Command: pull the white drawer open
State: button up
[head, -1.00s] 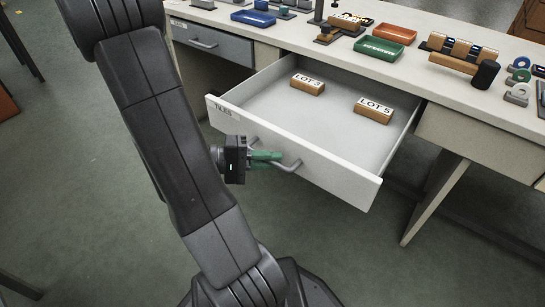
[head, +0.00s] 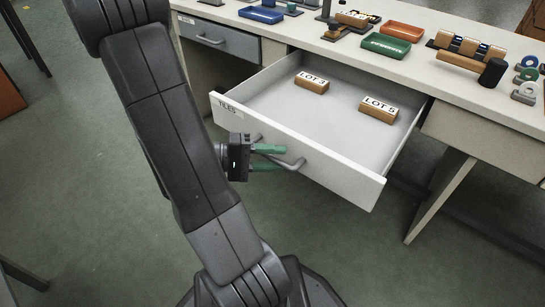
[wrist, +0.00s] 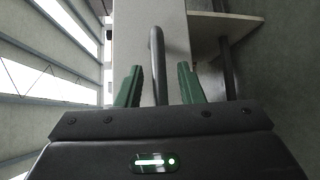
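The white drawer (head: 330,172), labelled TILES, stands pulled well out of the desk in the head view. Two wooden blocks marked LOT 3 (head: 312,86) and LOT 5 (head: 378,112) lie inside it. Its grey bar handle (head: 292,164) is on the front panel. My gripper (head: 272,158) is at the handle with its green fingers parted. In the wrist view the handle (wrist: 157,60) runs between the two open fingertips (wrist: 160,84), with a gap on each side.
A grey closed drawer (head: 215,39) is at the left of the desk (head: 465,95). The desktop bears a blue tray (head: 261,14), a green tray (head: 386,45), a red tray (head: 403,31) and several small parts. The floor (head: 90,180) in front is clear.

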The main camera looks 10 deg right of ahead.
jog(key=w+a+r+p, duration=0.1)
jog(key=a+r+p, duration=0.1)
jog(key=a, duration=1.1)
jog(key=shift+a+p, duration=0.35)
jog(key=shift+p, duration=0.5)
jog(key=shift+w+d+f, duration=0.1)
jog(key=d+b, duration=0.1)
jog(key=d, duration=0.3)
jog(key=d+f+b, duration=0.1)
jog(key=d, duration=0.4)
jog(key=s+d+b, duration=0.1)
jog(key=d, duration=0.3)
jog(key=shift+s+d+f+b, duration=0.1)
jog(key=shift+d+f+b, duration=0.2)
jog(key=shift+f+b, duration=0.1)
